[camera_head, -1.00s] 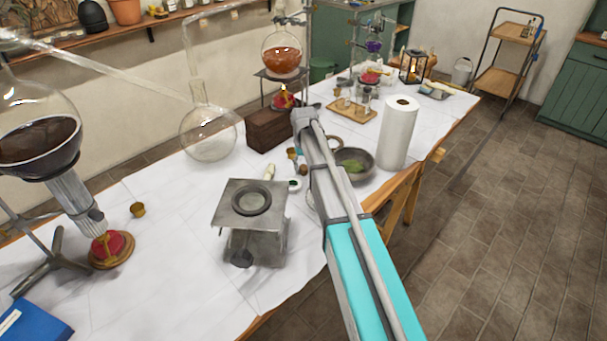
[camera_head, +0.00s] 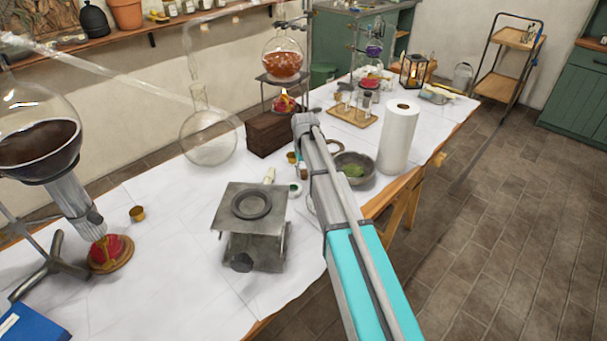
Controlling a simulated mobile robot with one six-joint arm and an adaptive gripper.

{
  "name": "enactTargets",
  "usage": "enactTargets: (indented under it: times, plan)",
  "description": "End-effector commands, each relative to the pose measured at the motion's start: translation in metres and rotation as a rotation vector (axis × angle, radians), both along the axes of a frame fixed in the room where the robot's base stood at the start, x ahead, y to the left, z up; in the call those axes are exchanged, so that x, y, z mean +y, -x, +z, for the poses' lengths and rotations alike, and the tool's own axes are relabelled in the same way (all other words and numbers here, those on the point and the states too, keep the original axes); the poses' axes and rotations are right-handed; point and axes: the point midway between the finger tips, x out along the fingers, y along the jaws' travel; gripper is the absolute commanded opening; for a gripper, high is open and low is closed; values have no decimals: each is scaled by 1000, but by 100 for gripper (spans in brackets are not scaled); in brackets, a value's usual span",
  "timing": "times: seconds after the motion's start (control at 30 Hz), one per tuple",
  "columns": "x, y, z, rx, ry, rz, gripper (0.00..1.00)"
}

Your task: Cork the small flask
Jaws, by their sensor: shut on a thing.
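My arm reaches from the lower right up to the middle of the table. Its far end hides my gripper, so I do not see the jaws or what is in them. No small flask or cork can be told for sure. A clear round-bottomed flask with a long neck (camera_head: 208,138) stands on the table left of my arm. Small vessels (camera_head: 303,173) beside my arm are partly covered by it and too small to tell.
A metal burner stand (camera_head: 252,240) is at the front. A grey bowl (camera_head: 357,172) and a white paper roll (camera_head: 398,138) stand right of my arm. A wooden tray with small vessels (camera_head: 350,118) lies behind. A large dark-filled flask (camera_head: 40,140) is at left.

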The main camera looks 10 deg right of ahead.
Motion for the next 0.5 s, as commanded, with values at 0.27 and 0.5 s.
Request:
enactTargets:
  times: [0.27, 0.5]
  plan:
    - [-1, 0, 4, 0, 0, -1, 6]
    - [-1, 0, 11, 0, 0, -1, 6]
